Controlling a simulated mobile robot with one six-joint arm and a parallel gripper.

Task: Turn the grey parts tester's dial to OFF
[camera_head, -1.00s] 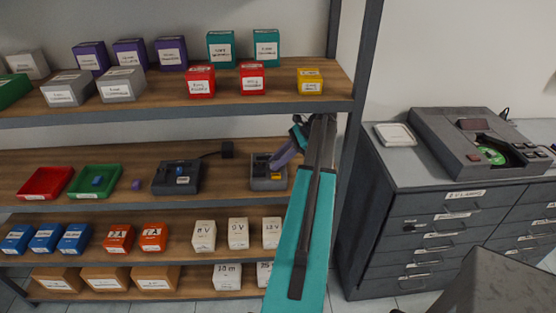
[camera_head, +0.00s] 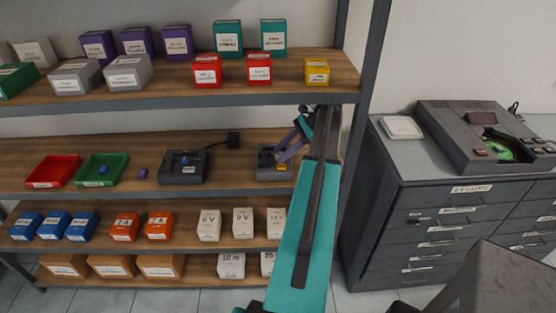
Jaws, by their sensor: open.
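The grey parts tester (camera_head: 268,173) stands on the middle shelf, near its right end. My gripper (camera_head: 284,154) is open over the right part of the tester, reaching down and left from the end of my teal arm. The gripper and arm cover part of the tester. The dial and its setting are too small and too hidden to make out, and I cannot tell whether the fingers touch it.
A dark device (camera_head: 183,168) with a cable to a black plug (camera_head: 233,139) stands left on the same shelf, beside a green tray (camera_head: 120,166) and a red tray (camera_head: 67,166). The upper shelf (camera_head: 150,100) hangs above. A shelf post (camera_head: 362,130) stands right of my arm.

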